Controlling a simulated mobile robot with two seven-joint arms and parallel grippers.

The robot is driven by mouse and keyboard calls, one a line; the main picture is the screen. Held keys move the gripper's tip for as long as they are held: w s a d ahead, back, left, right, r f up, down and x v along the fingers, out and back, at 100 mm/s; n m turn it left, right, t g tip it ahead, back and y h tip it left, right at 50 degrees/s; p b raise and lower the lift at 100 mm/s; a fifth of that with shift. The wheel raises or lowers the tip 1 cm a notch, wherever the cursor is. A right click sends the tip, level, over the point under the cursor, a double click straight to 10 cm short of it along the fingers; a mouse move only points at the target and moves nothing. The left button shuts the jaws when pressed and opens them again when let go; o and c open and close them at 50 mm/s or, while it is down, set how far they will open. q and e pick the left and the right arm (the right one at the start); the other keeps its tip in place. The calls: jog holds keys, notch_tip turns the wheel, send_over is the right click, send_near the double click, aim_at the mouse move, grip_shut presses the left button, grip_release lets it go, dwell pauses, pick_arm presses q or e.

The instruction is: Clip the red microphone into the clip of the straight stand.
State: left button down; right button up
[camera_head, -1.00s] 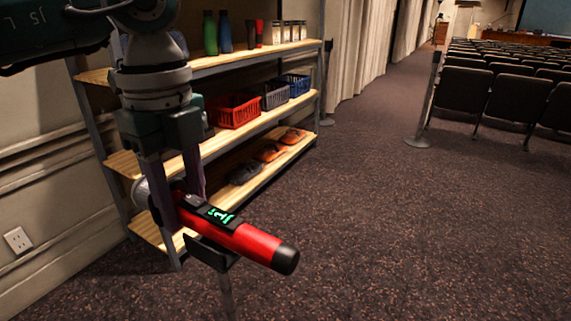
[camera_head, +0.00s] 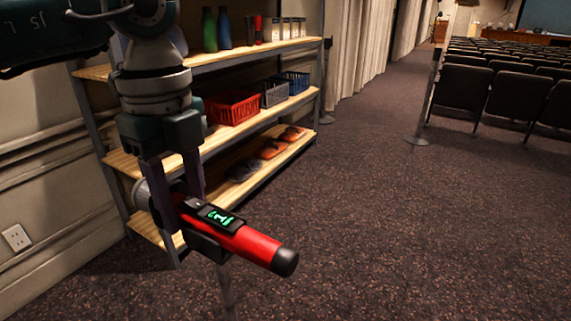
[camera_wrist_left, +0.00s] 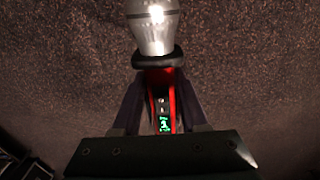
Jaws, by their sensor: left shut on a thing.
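The red microphone (camera_head: 250,243) lies nearly level, its black end towards the lower right and its lit green display facing up. My left gripper (camera_head: 184,220) points down and is shut on its body near the head. The silver grille (camera_wrist_left: 151,28) and red body (camera_wrist_left: 173,92) show in the left wrist view, the body between the fingers. The dark clip (camera_head: 206,247) of the straight stand (camera_head: 227,285) is right under the body and appears to touch it. The microphone hides much of the clip, so I cannot tell whether it is fully seated. My right gripper is not in view.
A shelf unit (camera_head: 232,134) stands behind my left arm, with bottles, a red basket (camera_head: 232,107), other baskets and shoes. A barrier post (camera_head: 424,105) and rows of seats (camera_head: 510,93) are at the right. The carpet (camera_head: 400,230) between is clear.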

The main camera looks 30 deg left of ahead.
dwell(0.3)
pick_arm(q)
jog(key=shift+c, duration=1.8)
grip_release()
jog(key=shift+o, duration=0.4)
jog(key=shift+o, duration=1.4)
jog(key=shift+r, duration=0.1)
jog(key=shift+r+p, duration=3.2)
jog(key=shift+r, duration=0.3)
jog(key=shift+f, duration=0.1)
